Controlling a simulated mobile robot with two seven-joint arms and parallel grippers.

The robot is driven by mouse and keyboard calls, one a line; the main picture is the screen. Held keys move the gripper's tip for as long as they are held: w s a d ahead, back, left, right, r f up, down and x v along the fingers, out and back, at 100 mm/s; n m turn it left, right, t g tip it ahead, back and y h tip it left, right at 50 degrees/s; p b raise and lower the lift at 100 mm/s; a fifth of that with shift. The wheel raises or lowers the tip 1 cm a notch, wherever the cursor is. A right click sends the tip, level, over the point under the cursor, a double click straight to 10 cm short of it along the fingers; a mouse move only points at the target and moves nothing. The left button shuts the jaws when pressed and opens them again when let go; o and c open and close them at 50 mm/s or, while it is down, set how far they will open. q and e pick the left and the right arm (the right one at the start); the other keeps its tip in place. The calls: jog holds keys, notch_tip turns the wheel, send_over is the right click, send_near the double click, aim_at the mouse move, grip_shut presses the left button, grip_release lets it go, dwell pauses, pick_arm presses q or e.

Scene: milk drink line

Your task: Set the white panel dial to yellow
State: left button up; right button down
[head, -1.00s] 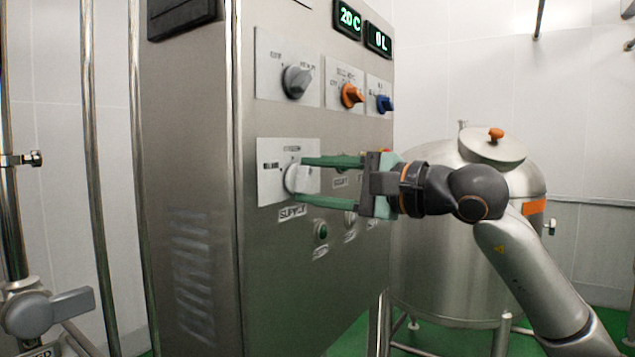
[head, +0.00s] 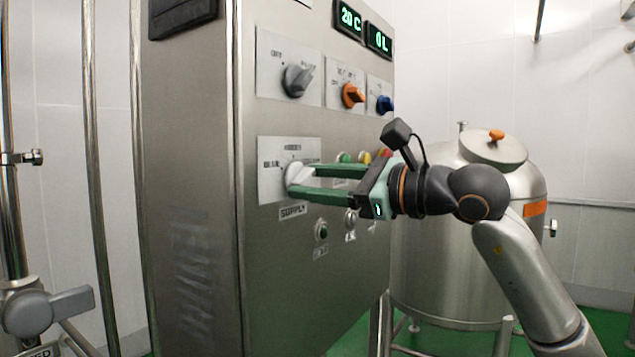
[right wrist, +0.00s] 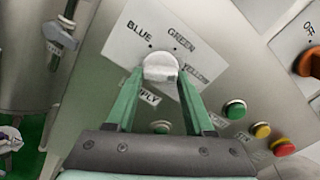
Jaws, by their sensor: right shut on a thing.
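The white dial (head: 297,176) sits on a white plate (head: 268,152) above the SUPPLY label on the steel panel. In the right wrist view the white dial (right wrist: 160,67) lies between the BLUE, GREEN and YELLOW labels, with YELLOW (right wrist: 196,68) on the right. I cannot tell which mark the dial points to. My right gripper (head: 296,182) has its two green fingers shut on the dial, one on each side. The fingers partly cover the plate's right side in the head view. My left gripper is not in view.
A grey dial (head: 297,81), an orange dial (head: 352,95) and a blue dial (head: 385,104) are above. A steel tank (head: 440,270) stands behind my right arm.

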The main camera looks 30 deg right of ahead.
jog(key=shift+r+m, duration=0.15)
jog(key=shift+m, duration=0.15)
jog(key=c, duration=0.7)
grip_release()
jog(key=o, duration=0.4)
jog(key=shift+w, duration=0.15)
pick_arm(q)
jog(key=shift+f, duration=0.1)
pick_arm(e)
jog(key=shift+f, duration=0.2)
pick_arm(q)
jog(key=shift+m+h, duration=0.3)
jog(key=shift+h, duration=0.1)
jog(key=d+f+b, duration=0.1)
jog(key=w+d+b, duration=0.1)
jog(key=b, duration=0.1)
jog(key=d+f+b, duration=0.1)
jog(key=b, duration=0.1)
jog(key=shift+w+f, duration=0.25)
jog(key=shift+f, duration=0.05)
pick_arm(e)
jog(key=v, duration=1.2)
jog(key=shift+s, duration=0.3)
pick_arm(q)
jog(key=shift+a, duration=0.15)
pick_arm(e)
jog(key=shift+r, duration=0.1)
